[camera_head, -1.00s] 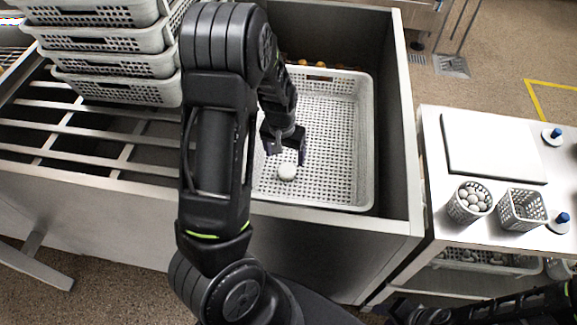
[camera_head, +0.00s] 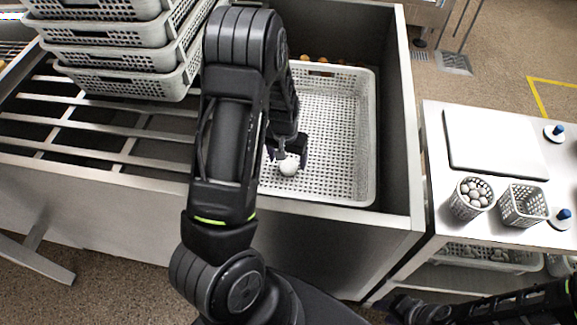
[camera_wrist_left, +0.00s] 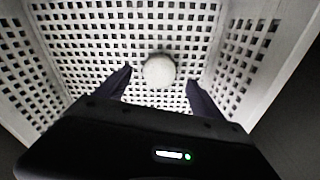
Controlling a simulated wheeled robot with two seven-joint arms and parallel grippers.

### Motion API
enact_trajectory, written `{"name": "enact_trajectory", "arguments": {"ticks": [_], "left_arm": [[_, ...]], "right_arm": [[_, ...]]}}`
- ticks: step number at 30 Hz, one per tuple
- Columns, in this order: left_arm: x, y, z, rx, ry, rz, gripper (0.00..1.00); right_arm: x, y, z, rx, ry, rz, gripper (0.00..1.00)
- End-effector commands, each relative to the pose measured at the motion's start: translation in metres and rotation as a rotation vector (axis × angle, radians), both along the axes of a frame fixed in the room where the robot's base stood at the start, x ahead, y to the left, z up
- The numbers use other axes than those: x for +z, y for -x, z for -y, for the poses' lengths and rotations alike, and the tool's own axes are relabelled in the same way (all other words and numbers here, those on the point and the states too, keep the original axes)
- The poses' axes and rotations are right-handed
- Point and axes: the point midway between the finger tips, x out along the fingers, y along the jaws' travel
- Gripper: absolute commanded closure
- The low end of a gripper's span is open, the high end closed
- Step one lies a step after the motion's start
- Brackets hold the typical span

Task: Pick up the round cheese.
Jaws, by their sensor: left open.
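The round cheese (camera_head: 288,168) is a small white disc lying on the floor of the large white perforated basket (camera_head: 368,130). In the left wrist view the cheese (camera_wrist_left: 159,71) lies just ahead of and between my two fingertips, and no contact with them shows. My left gripper (camera_head: 287,155) reaches down inside the basket, close above the cheese; in the wrist view its fingers (camera_wrist_left: 158,88) stand apart with nothing held. My right arm shows at the lower right of the head view, but its fingertips cannot be made out.
The basket walls rise around my left gripper, and the basket sits inside a metal bin (camera_head: 408,190). Stacked grey baskets (camera_head: 115,50) stand on slats at the left.

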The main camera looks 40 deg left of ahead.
Motion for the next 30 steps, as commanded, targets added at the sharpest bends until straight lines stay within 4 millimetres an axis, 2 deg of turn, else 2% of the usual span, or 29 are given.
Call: {"name": "enact_trajectory", "arguments": {"ticks": [3,7,25,30], "left_arm": [[-0.019,-0.001,0.0,0.0,0.0,-0.003,0.22],[-0.03,-0.003,0.0,0.0,-0.001,0.0,0.22],[-0.031,-0.004,0.0,-0.001,0.0,0.001,0.22],[-0.031,-0.004,0.0,-0.001,0.0,0.001,0.35]], "right_arm": [[0.0,0.0,0.0,0.0,0.0,0.0,0.64],[0.0,0.0,0.0,0.0,0.0,0.0,0.64],[0.0,0.0,0.0,0.0,0.0,0.0,0.64],[0.0,0.0,0.0,0.0,0.0,0.0,0.64]]}}
